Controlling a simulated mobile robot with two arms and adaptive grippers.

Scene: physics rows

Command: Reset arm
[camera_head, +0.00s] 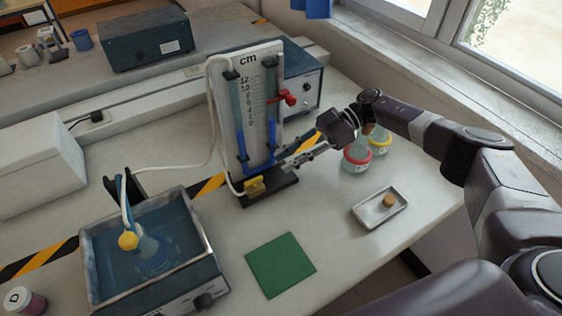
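My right gripper (287,164) reaches in from the right. Its fingers point left, toward the lower right side of a manometer board (246,115) marked "cm" with blue-filled tubes. In this view the fingertips lie close to the board's dark base (268,190); I cannot tell whether they touch it. The fingers are small and overlap the background, so their opening is unclear. I see nothing clearly held in them. My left gripper is not in view.
A water bath (208,268) with a flask (148,246) stands front left. A green mat (281,265) lies at the front. A tray (365,219) with a cork (389,200) is to the right. Red-ringed (357,156) and yellow-ringed (380,139) flasks stand beneath my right forearm.

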